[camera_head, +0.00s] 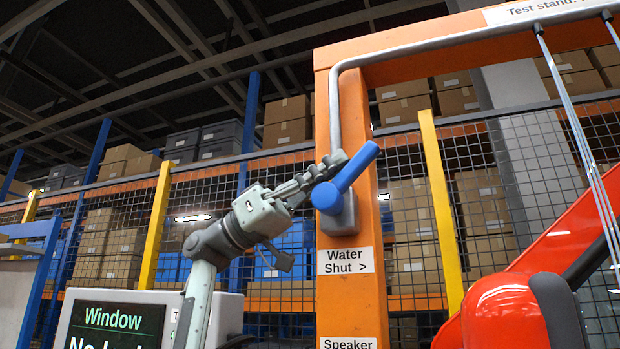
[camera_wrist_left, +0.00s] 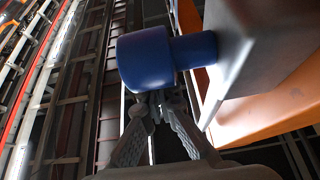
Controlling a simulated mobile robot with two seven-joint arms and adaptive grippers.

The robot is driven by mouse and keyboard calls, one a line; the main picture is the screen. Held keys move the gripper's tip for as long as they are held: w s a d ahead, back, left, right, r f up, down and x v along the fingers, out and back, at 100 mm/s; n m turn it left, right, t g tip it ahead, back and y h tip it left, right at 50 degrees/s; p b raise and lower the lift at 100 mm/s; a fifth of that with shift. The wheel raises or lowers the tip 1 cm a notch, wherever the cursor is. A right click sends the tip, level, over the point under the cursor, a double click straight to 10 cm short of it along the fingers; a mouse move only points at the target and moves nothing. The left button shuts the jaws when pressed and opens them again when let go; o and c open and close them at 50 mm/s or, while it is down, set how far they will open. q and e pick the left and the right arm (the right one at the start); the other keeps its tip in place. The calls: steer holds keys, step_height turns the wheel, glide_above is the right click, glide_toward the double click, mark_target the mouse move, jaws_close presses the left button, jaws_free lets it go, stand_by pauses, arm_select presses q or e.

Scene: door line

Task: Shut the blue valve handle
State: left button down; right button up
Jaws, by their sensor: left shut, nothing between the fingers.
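The blue valve handle (camera_head: 350,175) sits on a grey valve body (camera_head: 338,217) on the orange post. The handle tilts, its free end up and to the right. A label (camera_head: 345,261) below reads "Water Shut >", its arrow pointing right. My left gripper (camera_head: 337,160) is shut and empty, its fingertips beside the upper left side of the handle. In the left wrist view the blue handle (camera_wrist_left: 148,62) is just beyond the shut fingertips (camera_wrist_left: 158,98); I cannot tell whether they touch. My right gripper is not in view.
The orange post (camera_head: 352,305) carries a grey pipe (camera_head: 335,110) down to the valve. A screen (camera_head: 115,325) stands at lower left. A large red rounded thing (camera_head: 495,310) fills the lower right. Behind are a mesh fence and shelves of boxes. Space right of the handle looks free.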

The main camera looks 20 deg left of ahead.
arm_select(q)
steer(key=shift+s+d, duration=0.3)
steer(key=shift+s, duration=0.05)
steer(key=shift+w+d+f, duration=0.2)
steer(key=shift+d, duration=0.1)
steer(key=shift+s+d+f, duration=0.1)
steer(key=shift+d+f, duration=0.25)
steer(key=shift+d, duration=0.05)
steer(key=shift+f, duration=0.1)
stand_by(0.6)
steer(key=shift+a+f, duration=0.2)
steer(key=shift+a, duration=0.4)
steer(key=a, duration=1.4)
steer(key=shift+w+a, duration=0.2)
